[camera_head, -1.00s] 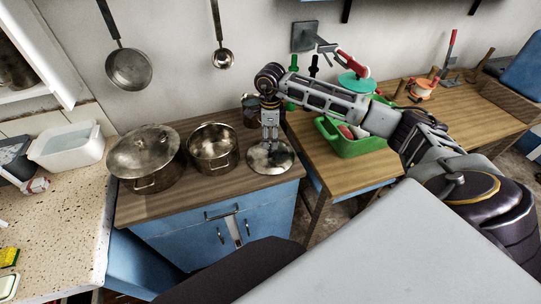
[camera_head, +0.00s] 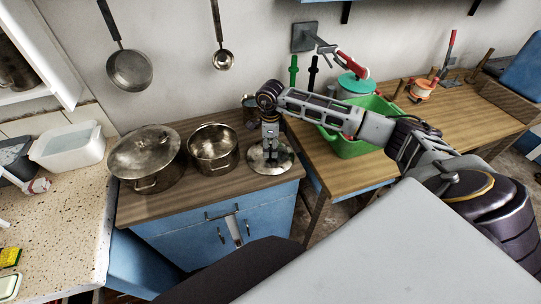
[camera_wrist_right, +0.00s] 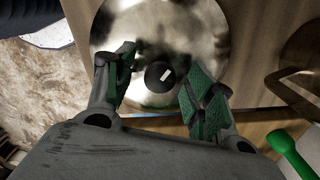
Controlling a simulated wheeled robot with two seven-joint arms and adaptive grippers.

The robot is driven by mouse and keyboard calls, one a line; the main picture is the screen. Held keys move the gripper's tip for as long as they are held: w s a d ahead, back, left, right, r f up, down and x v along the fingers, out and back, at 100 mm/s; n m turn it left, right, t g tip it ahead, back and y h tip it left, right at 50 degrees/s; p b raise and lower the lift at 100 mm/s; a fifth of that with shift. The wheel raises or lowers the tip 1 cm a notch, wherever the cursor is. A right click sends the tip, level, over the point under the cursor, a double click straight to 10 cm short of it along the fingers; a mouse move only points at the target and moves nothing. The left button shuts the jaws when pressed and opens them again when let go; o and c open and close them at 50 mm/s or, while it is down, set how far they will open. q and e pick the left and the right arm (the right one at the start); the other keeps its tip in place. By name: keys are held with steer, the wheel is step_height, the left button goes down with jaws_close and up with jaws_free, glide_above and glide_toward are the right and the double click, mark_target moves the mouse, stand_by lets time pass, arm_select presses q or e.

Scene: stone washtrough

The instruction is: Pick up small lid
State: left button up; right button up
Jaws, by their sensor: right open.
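The small lid (camera_head: 262,158) is a round shiny metal disc lying on the wooden top of the blue cabinet, right of the open pot. In the right wrist view the lid (camera_wrist_right: 190,30) fills the upper middle, and its dark round knob (camera_wrist_right: 160,76) shows between my fingers. My right gripper (camera_head: 271,156) points down over the lid and hides part of it. In the wrist view my right gripper (camera_wrist_right: 158,88) is open, with green-padded fingers on either side of the knob. I cannot tell whether they touch it.
An open metal pot (camera_head: 213,150) and a lidded pot (camera_head: 146,158) stand left of the lid. A green basin (camera_head: 350,148) sits on the wooden table at right. A dark container (camera_head: 249,108) stands behind my gripper.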

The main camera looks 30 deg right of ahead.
steer(key=shift+f, duration=0.45)
arm_select(q)
steer(key=shift+w+d+r, duration=0.1)
steer(key=shift+w+d, duration=0.05)
steer(key=shift+w, duration=0.55)
arm_select(e)
steer(key=c, duration=1.1)
jaws_close()
arm_select(q)
steer(key=shift+s, duration=0.95)
arm_select(e)
steer(key=shift+r, duration=0.1)
